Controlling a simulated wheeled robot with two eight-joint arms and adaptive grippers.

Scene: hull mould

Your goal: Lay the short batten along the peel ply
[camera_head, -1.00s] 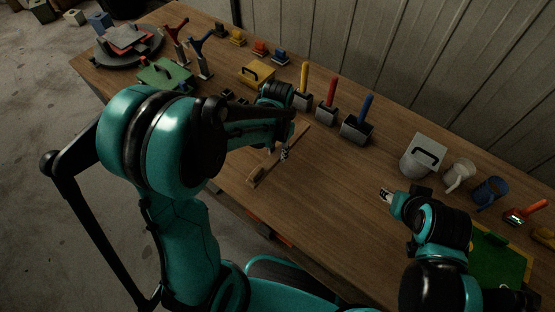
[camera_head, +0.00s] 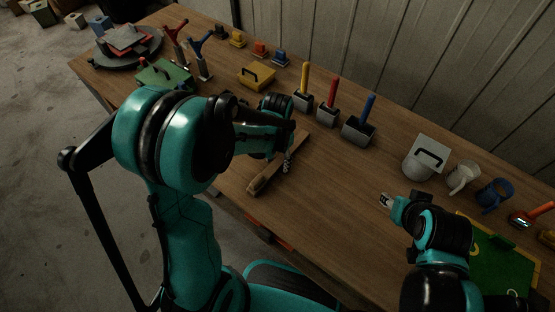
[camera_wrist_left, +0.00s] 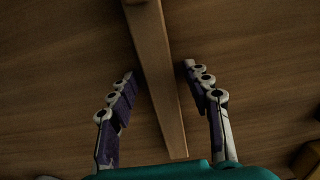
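A brown wooden batten (camera_head: 272,176) lies at a slant on the table, partly behind my left arm in the head view. It has a small raised block near its near end. My left gripper (camera_head: 287,163) is over the batten. In the left wrist view the batten (camera_wrist_left: 160,82) runs between the two spread fingers of my left gripper (camera_wrist_left: 159,70), with gaps on both sides. My right gripper (camera_head: 385,201) is above the table to the right, far from the batten; its opening is too small to judge. I cannot make out which surface is the peel ply.
Brush-like tools with yellow, red and blue (camera_head: 364,112) handles stand behind the batten. A yellow box (camera_head: 257,76) is farther back. A grey canister (camera_head: 421,160) and mugs (camera_head: 463,177) stand at the right, with a green board (camera_head: 497,262) near my right arm. The middle front is clear.

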